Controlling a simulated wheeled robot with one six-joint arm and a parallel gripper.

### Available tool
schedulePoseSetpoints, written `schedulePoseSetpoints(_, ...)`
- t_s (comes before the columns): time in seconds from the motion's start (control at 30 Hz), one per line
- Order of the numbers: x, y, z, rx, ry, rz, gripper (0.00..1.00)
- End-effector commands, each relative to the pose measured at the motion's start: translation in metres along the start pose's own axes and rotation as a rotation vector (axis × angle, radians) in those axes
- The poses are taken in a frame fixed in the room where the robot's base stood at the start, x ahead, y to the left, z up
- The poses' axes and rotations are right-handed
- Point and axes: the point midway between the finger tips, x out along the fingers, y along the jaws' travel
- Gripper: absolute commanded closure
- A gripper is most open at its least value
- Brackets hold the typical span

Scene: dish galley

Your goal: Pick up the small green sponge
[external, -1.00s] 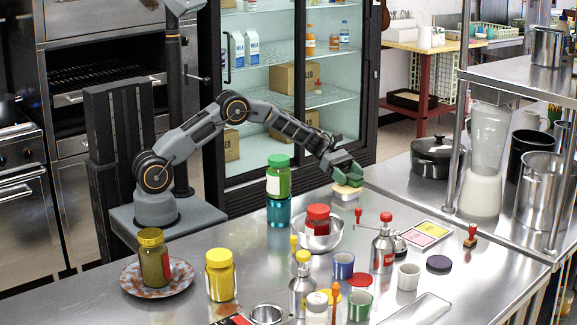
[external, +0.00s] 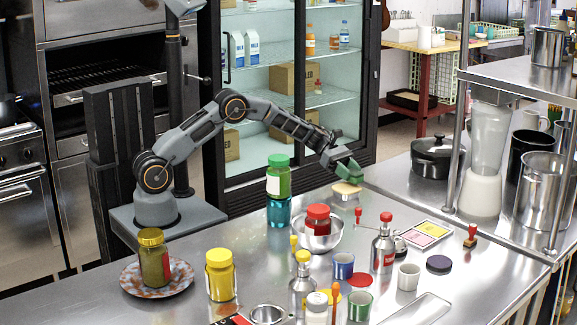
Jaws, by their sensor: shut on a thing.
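My gripper (external: 349,171) is at the end of my outstretched arm, over the back edge of the steel counter, pointing down. It is shut on a small green piece, the green sponge (external: 351,168), which shows as a green patch at the jaws. The sponge's outline is hard to separate from the fingers at this size. Just below is a tan, flat-topped block or lidded tub (external: 346,189) on the counter. I cannot tell whether the sponge touches it.
A steel bowl with a red-lidded jar (external: 318,219) and a green-over-teal jar stack (external: 279,190) stand left of the gripper. A red-topped dispenser (external: 384,243) and a colored panel (external: 426,234) are nearer the front right. A black pot (external: 436,158) stands behind right.

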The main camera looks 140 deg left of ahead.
Motion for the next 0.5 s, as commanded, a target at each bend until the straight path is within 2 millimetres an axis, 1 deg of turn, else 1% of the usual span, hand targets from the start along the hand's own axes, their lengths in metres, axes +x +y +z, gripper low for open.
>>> schedulePoseSetpoints(0.1,-0.007,0.0,0.018,0.005,0.0,0.001,0.83)
schedulePoseSetpoints(0.17,-0.015,-0.007,0.024,0.003,0.0,0.001,0.83)
schedulePoseSetpoints(0.4,-0.055,-0.042,0.061,0.003,-0.001,0.003,0.83)
schedulePoseSetpoints(0.5,-0.07,-0.06,0.064,0.001,0.001,0.002,0.83)
